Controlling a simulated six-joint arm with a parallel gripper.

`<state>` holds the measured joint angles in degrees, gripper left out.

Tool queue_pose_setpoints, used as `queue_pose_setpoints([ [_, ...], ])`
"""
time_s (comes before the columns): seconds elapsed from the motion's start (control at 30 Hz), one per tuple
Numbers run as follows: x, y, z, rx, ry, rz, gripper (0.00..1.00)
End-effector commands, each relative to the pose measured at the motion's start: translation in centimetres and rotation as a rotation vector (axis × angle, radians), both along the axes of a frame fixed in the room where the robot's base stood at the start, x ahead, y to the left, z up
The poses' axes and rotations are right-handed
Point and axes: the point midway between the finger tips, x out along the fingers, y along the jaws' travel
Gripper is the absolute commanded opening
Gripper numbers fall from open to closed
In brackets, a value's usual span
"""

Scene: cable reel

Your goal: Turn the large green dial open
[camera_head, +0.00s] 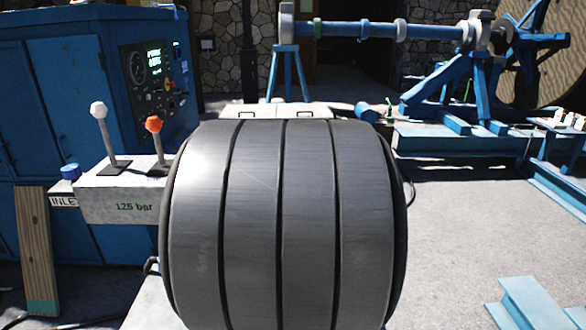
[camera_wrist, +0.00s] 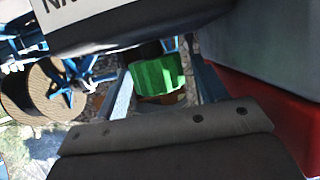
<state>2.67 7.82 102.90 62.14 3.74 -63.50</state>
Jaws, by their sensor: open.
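The large green dial (camera_wrist: 158,76) shows in the middle of the wrist view, with a ridged side and its upper part cut off by a dark body. My gripper (camera_wrist: 158,92) shows as dark parts above and below the dial in the wrist view, and it is open. The lower part has a grey bolted plate that lies just below the dial in the picture. I see a gap there and cannot tell of any contact. In the head view I cannot make out my gripper or the large green dial.
In the head view a large grey banded cylinder (camera_head: 282,225) blocks the centre. Left are a lever box (camera_head: 125,200) marked 125 bar, a blue cabinet (camera_head: 85,90) and a plank (camera_head: 38,250). A blue reel stand (camera_head: 450,95) stands behind. A red surface (camera_wrist: 275,120) borders the wrist view's right.

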Motion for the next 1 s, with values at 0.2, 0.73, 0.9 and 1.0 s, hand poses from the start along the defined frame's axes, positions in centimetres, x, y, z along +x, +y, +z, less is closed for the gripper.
queue_pose_setpoints([
  [0.2,-1.5,0.0,0.7,-0.001,-0.002,0.001,0.65],
  [0.73,-7.7,-0.2,3.2,-0.001,-0.002,-0.001,0.65],
  [0.9,-9.5,-0.2,3.9,0.0,0.0,-0.001,0.65],
  [1.0,-10.2,-0.2,4.2,0.0,-0.001,-0.001,0.65],
])
